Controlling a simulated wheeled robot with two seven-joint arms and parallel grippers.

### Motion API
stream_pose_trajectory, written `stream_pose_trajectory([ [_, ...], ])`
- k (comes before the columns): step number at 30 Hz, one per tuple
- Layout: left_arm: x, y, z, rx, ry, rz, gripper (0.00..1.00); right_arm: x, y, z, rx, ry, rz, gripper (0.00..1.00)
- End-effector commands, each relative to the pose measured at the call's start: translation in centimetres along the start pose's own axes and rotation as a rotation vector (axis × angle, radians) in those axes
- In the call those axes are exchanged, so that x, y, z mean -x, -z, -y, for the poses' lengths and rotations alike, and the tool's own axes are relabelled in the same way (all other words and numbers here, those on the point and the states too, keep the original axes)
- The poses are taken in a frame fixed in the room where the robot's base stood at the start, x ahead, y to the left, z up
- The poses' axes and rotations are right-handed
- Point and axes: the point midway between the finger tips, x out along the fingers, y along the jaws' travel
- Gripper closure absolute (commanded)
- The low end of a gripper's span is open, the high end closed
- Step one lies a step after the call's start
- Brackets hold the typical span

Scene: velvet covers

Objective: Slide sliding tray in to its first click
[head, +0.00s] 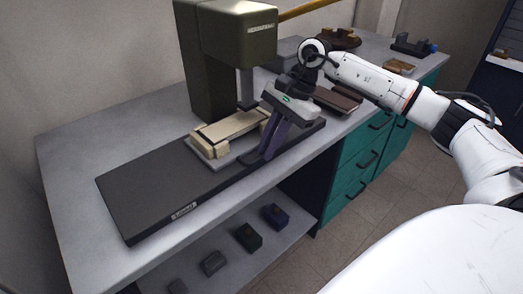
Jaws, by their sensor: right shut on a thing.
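The sliding tray (205,148) is a cream, shallow rectangular piece. It sits on a grey plate over the long dark base (145,195) of a dark green press (212,55). The press's head and a vertical ram stand over the tray's far side. My right gripper (258,156) reaches down from the right, its dark purple fingers at the tray's right end. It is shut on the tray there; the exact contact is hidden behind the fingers. My left gripper is not in view.
The grey bench (75,165) is clear left of the base. A brown block (338,99) lies right of the gripper, with several small items farther back. Green drawers (358,165) are under the bench. Small boxes (247,238) stand on the lower shelf.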

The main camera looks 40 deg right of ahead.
Motion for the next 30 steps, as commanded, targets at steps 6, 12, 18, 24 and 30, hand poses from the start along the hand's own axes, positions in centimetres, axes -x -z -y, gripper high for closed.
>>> stream_pose_trajectory([
  [6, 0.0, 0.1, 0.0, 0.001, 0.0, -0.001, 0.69, 0.1, 0.1, 0.0, 0.0, 0.0, -0.002, 1.0],
  [12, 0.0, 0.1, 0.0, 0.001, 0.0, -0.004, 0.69, 0.1, 0.1, 0.0, 0.0, 0.0, -0.002, 0.74],
  [18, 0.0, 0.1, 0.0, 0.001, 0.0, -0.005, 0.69, 0.0, 0.1, 0.0, 0.0, 0.0, -0.001, 0.7],
  [24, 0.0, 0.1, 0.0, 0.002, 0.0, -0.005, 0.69, 0.7, 0.1, 0.1, 0.0, 0.002, -0.001, 0.7],
  [30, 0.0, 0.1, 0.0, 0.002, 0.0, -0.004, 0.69, 3.9, 0.1, 0.1, -0.001, 0.005, -0.002, 0.7],
])
